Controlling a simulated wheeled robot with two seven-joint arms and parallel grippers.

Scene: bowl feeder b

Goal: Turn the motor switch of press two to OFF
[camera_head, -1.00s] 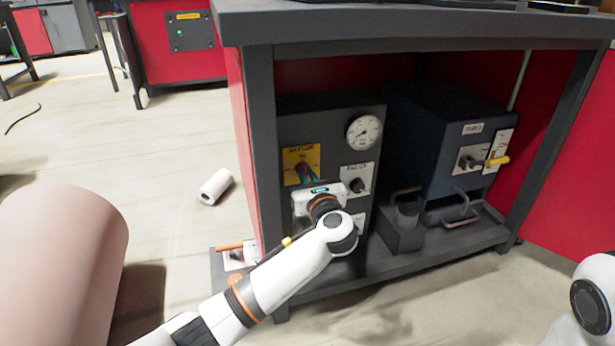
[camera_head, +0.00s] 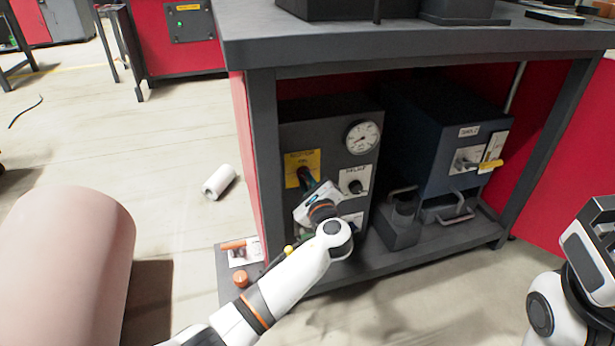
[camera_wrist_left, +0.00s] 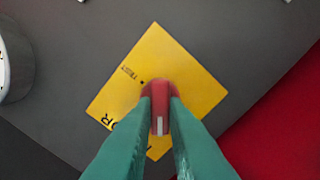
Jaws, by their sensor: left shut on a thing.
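The motor switch is a red knob (camera_wrist_left: 160,103) with a white mark, on a yellow plate (camera_wrist_left: 195,88) lettered MOTOR. In the head view the yellow plate (camera_head: 303,158) is on the front of the dark grey control box (camera_head: 330,122), under the bench; the gripper partly covers the knob. My left gripper (camera_head: 307,179) has its teal fingers shut on the knob. In the left wrist view the fingers (camera_wrist_left: 160,98) hold it from both sides, and the plate is seated diagonally to them. Part of my right arm is at the right edge of the head view; its fingertips cannot be made out.
A pressure gauge (camera_head: 362,137) and a black knob on a white plate (camera_head: 355,183) are beside the gripper. A blue-grey unit (camera_head: 440,150) with a yellow-handled lever (camera_head: 490,165) stands to the right. The bench top (camera_head: 420,40) overhangs. A white roll (camera_head: 219,182) lies on the floor.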

